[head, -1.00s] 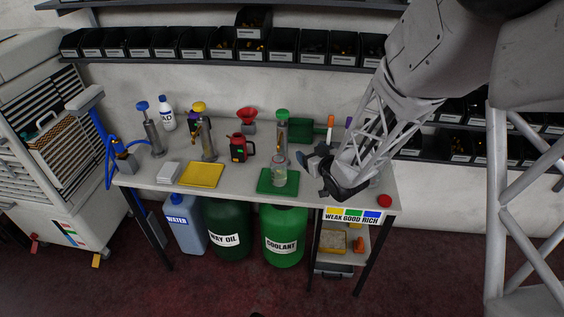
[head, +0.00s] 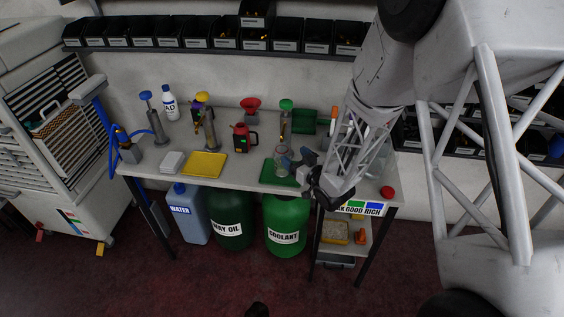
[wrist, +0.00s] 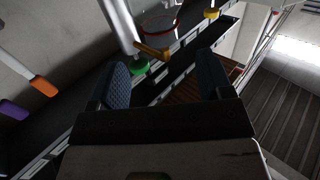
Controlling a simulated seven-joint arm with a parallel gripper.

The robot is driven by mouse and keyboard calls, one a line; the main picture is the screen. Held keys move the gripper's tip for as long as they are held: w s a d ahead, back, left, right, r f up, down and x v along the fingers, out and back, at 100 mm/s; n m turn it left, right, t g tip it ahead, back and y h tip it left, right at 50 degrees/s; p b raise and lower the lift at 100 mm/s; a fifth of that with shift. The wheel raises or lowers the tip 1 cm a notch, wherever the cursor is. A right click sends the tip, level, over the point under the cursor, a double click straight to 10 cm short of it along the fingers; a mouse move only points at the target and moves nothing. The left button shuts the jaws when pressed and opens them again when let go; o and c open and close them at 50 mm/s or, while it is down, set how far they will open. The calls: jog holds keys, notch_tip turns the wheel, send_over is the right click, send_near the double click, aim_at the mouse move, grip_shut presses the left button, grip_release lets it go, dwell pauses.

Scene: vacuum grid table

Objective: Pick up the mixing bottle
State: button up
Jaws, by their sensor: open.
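The mixing bottle is most likely the clear jar (head: 281,158) standing upright on the green mat (head: 272,175) near the front of the bench. My gripper (head: 300,172) is just right of it in the head view, and one finger comes close to or overlaps the jar; contact cannot be told. In the wrist view my gripper (wrist: 163,75) has its two padded fingers spread with nothing clearly between them. A clear round rim (wrist: 160,25) shows beyond the fingertips, perhaps the jar's.
A green-topped pump (head: 286,115) stands behind the jar. A red-and-black jug (head: 242,138) and a yellow mat (head: 205,164) lie left. A green bin (head: 304,121) is behind; a red button (head: 387,192) is at the right. Free bench top lies left of the green mat.

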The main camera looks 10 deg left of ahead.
aim_at(285, 150)
jog(key=shift+x, duration=1.1)
jog(key=shift+a, duration=0.1)
jog(key=shift+f+x, duration=0.15)
jog(key=shift+x, duration=0.75)
jog(key=shift+f+x, duration=0.15)
jog(key=shift+x, duration=1.5)
jog(key=shift+c, duration=0.5)
grip_shut()
jog(key=shift+s+r, duration=0.1)
jog(key=shift+s, duration=0.05)
